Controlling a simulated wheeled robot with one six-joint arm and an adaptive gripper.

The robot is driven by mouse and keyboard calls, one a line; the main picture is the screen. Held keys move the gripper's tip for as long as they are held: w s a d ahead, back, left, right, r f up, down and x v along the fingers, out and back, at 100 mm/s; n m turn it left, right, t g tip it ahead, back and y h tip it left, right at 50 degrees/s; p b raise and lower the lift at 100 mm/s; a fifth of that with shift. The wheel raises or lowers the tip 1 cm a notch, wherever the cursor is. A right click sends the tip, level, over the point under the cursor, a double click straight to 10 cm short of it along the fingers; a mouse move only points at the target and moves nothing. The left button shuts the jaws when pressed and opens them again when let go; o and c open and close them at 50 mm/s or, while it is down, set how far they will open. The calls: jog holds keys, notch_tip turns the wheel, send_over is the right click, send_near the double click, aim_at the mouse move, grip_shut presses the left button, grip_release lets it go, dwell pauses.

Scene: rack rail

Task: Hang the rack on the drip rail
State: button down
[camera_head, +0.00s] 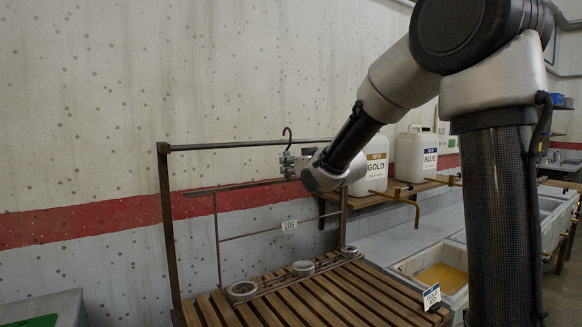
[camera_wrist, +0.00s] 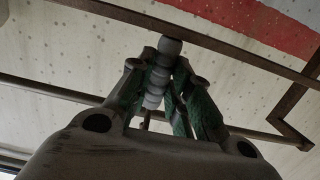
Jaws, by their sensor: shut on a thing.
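My gripper (camera_head: 291,163) is shut on the rack's ribbed grey grip below the hook. In the wrist view the grip (camera_wrist: 160,75) sits between the green finger pads. The drip rail (camera_head: 225,146) is a dark horizontal bar on a post at the left. The hook's tip shows above the rail's line; I cannot tell whether it is over, touching or in front of the rail.
A slatted wooden bench (camera_head: 290,305) lies below the rack. A basin of yellow liquid (camera_head: 441,277) is at the right. A speckled wall with a red stripe (camera_head: 95,218) stands behind.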

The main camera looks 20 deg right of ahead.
jog(key=shift+w+r, duration=0.1)
jog(key=shift+w, duration=0.05)
jog(key=shift+x, duration=0.85)
jog(key=shift+r, duration=0.1)
